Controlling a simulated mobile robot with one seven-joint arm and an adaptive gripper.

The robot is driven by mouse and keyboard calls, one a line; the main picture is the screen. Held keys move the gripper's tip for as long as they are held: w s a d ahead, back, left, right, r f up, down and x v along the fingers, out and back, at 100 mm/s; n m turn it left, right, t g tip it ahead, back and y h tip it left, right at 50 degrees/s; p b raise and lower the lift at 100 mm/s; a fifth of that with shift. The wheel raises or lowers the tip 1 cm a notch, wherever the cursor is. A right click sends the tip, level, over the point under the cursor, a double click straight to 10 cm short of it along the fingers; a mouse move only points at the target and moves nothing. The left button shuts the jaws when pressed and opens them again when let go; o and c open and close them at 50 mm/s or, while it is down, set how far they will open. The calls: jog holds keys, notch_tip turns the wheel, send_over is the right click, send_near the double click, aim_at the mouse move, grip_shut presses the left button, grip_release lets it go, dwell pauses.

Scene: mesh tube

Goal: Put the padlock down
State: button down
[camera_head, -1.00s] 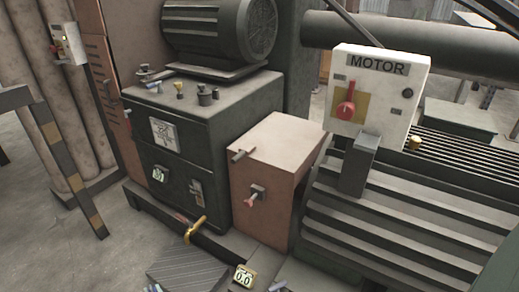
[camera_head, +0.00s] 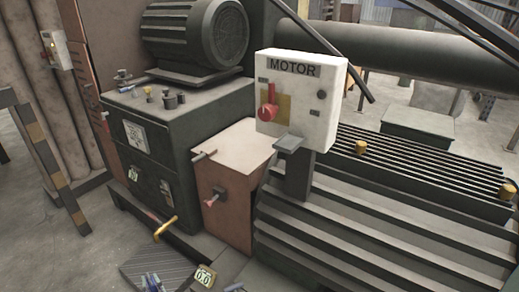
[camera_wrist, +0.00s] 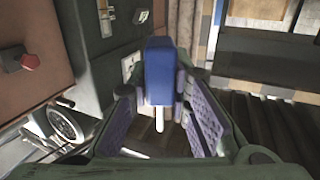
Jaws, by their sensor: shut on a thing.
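The padlock (camera_wrist: 158,72) has a blue body and a pale shackle that points down in the wrist view. My gripper (camera_wrist: 162,100) is shut on it, with purple ridged finger pads on both sides. The padlock is held up, and I see no surface under it. In the head view only a small bluish shape shows at the bottom edge; I cannot tell whether it is my gripper or the padlock.
A white MOTOR box (camera_head: 300,95) with a red switch stands above grey ribbed steps (camera_head: 340,225). A dark cabinet (camera_head: 150,150) carries a motor (camera_head: 195,35). A brown box (camera_head: 228,180) stands between. Small items stand on the cabinet top. Floor shows at left.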

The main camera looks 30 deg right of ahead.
jog(key=w+d+r+h, duration=0.1)
jog(key=w+d+r, duration=0.1)
jog(key=w+r, duration=0.7)
jog(key=d+r+m+g+h+b, duration=0.1)
jog(key=d+r+m+h, duration=0.3)
jog(key=r, duration=1.2)
jog(key=d+r+m+g+h+b, duration=0.15)
jog(key=d+r+h, duration=0.35)
jog(key=r, duration=1.1)
jog(key=s+d+r+m+g+h+b, duration=0.1)
jog(key=s+d+r+m+g+h, duration=0.2)
jog(key=s+d+r+m, duration=0.55)
jog(key=s+d+r+g+h, duration=0.2)
jog(key=s+d+r+g, duration=0.15)
jog(key=s, duration=0.55)
jog(key=s+d+r+g+h, duration=0.15)
jog(key=s+r, duration=0.25)
jog(key=s, duration=0.5)
jog(key=p, duration=0.2)
send_near(297, 123)
jog(key=d+r, duration=0.1)
jog(key=d, duration=0.1)
jog(key=w+d+r, duration=0.1)
jog(key=d, duration=0.1)
jog(key=w+d+r, duration=0.1)
jog(key=shift+w+d+r, duration=0.15)
jog(key=shift+w+d, duration=0.05)
jog(key=shift+d, duration=0.2)
jog(key=shift+f, duration=1.8)
